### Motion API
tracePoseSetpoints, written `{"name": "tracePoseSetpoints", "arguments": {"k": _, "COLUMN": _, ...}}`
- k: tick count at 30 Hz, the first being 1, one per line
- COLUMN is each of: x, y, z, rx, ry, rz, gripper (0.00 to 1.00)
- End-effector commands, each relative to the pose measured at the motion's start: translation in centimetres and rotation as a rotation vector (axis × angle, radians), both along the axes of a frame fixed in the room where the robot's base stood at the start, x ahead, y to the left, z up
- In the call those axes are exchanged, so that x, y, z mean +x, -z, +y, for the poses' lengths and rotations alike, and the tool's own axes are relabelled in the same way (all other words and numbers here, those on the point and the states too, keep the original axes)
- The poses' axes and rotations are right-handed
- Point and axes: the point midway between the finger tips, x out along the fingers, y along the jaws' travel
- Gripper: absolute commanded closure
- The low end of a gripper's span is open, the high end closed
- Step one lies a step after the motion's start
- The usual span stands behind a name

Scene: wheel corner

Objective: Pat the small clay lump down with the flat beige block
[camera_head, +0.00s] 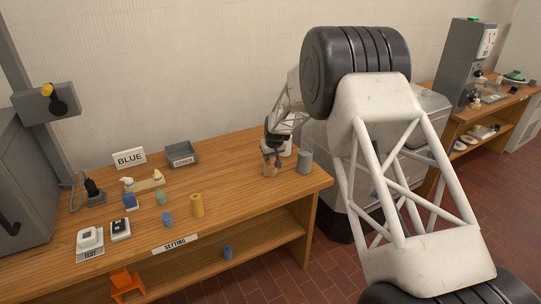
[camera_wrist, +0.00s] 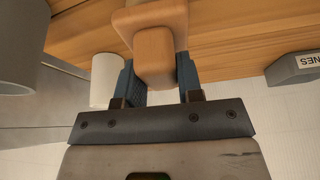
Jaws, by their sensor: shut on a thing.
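My gripper (camera_head: 271,157) is over the right part of the wooden bench and is shut on the flat beige block (camera_head: 270,171). In the wrist view, the blue fingers of my gripper (camera_wrist: 157,68) stand on both sides of the narrower part of the beige block (camera_wrist: 152,45). Its wider part lies beyond the fingertips, over the wood. I cannot tell whether the block touches the bench. I cannot make out the small clay lump in either view; the block or gripper may hide it.
A grey cylinder (camera_head: 305,161) stands close to the right of my gripper, and a white cylinder (camera_wrist: 104,80) is nearby. A grey bin (camera_head: 181,153) stands at the back. Several small coloured objects, including a yellow cylinder (camera_head: 197,205), stand on the left part of the bench (camera_head: 238,190).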

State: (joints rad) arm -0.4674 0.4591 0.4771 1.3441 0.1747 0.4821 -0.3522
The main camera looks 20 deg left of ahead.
Motion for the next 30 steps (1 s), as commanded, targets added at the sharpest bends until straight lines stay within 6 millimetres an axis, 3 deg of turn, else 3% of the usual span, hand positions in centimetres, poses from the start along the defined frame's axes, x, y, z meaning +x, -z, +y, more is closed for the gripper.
{"name": "tracePoseSetpoints", "arguments": {"k": 30, "x": 0.0, "y": 1.2, "z": 0.0, "rx": 0.0, "ry": 0.0, "rz": 0.0, "gripper": 0.85}}
